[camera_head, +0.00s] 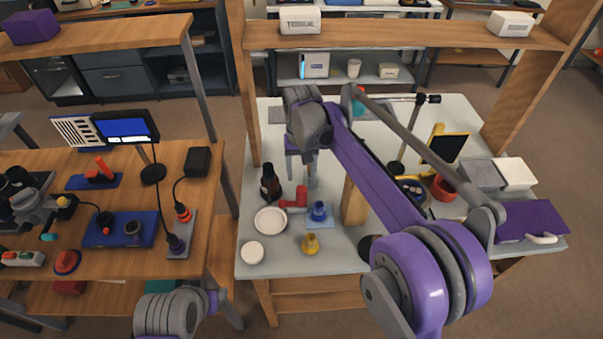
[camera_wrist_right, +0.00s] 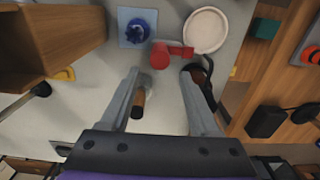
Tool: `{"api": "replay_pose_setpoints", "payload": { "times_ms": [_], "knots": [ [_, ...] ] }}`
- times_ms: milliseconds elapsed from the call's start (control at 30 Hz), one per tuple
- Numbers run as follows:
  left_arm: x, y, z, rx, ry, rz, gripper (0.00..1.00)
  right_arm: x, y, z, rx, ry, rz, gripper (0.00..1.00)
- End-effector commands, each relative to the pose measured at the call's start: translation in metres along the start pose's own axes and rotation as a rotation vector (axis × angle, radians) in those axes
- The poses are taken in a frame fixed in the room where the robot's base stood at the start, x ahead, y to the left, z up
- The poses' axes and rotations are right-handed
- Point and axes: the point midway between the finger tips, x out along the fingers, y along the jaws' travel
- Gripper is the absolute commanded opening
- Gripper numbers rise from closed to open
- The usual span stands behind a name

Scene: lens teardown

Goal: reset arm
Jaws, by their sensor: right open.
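My right gripper (camera_head: 301,174) hangs over the left part of the light grey table (camera_head: 252,178), between a dark bottle (camera_head: 270,186) and a wooden block (camera_head: 353,205). In the right wrist view its two fingers (camera_wrist_right: 163,75) are apart. A red part (camera_wrist_right: 172,50) lies just beyond the fingertips. A small brown-handled tool (camera_wrist_right: 138,103) shows by the left finger; I cannot tell whether it touches. A dark item partly shows behind the right finger.
Near the gripper are a white plate (camera_head: 270,221), a blue piece (camera_head: 319,212) on a pale square, a yellow piece (camera_head: 310,243) and a white disc (camera_head: 252,252). A wooden shelf (camera_head: 400,37) spans the back. A crowded wooden bench (camera_head: 110,270) stands left, across a gap.

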Motion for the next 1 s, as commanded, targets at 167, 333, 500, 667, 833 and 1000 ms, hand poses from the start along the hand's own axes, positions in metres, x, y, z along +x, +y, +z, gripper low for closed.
{"api": "replay_pose_setpoints", "payload": {
  "times_ms": [167,333,500,667,833,1000],
  "knots": [
    [0.0,0.0,0.0,0.0,0.0,0.0,0.5,0.0,0.0,0.0,0.0,0.0,0.0,0.62],
    [0.0,0.0,0.0,0.0,0.0,0.0,0.5,-0.001,0.002,0.002,0.0,0.003,-0.001,0.62],
    [-0.001,0.0,-0.001,0.0,0.001,0.0,0.5,-0.016,0.021,0.023,0.002,0.044,-0.009,0.62],
    [-0.003,0.0,-0.003,0.0,0.002,0.0,0.5,-0.033,0.054,0.069,0.004,0.123,-0.022,0.62],
    [-0.005,0.0,-0.005,0.0,0.004,0.0,0.5,-0.037,0.085,0.127,0.003,0.214,-0.029,0.62],
    [-0.007,0.0,-0.007,0.0,0.005,0.0,0.5,-0.026,0.111,0.188,0.004,0.307,-0.026,0.62]
  ]
}}
